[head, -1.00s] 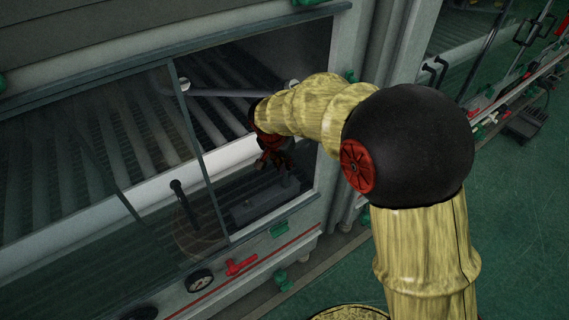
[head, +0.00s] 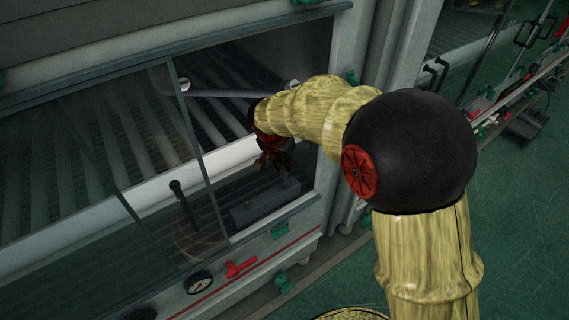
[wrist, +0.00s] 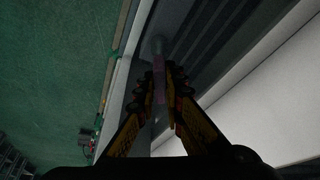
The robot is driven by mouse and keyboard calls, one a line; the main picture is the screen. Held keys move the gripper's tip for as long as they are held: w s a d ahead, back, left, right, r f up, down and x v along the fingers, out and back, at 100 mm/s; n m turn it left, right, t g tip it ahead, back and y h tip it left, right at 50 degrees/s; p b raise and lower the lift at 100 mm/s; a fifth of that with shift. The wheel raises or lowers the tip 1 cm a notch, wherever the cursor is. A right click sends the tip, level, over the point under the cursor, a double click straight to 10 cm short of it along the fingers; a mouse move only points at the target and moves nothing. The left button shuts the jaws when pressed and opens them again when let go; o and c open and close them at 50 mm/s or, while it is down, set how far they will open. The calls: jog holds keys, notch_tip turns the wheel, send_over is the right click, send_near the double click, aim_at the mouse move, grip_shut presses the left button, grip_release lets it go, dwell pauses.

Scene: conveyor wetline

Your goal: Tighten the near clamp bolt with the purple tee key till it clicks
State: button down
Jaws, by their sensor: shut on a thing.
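My gripper (head: 281,168) reaches through the open window of the machine, just above a dark grey block (head: 262,203) on the inner floor. In the wrist view my gripper (wrist: 166,85) is shut on a dull purple piece, the purple tee key (wrist: 159,90), between the fingertips. A grey round part (wrist: 157,47) shows beyond the fingertips, in line with the key. The key is too dark to make out in the head view. I cannot pick out the near clamp bolt, or tell whether the key is seated on it.
Glass panels (head: 150,155) cover the left of the opening, with a black-handled part (head: 182,200) behind them. A grey bar (head: 235,92) crosses above my gripper. A red valve handle (head: 241,267) and gauge (head: 199,281) sit below.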

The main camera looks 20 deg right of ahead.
jog(key=c, duration=1.9)
grip_release()
jog(key=shift+o, duration=0.4)
jog(key=shift+r, duration=0.15)
jog(key=shift+r+p, duration=2.1)
jog(key=shift+r, duration=1.3)
jog(key=shift+c, duration=0.5)
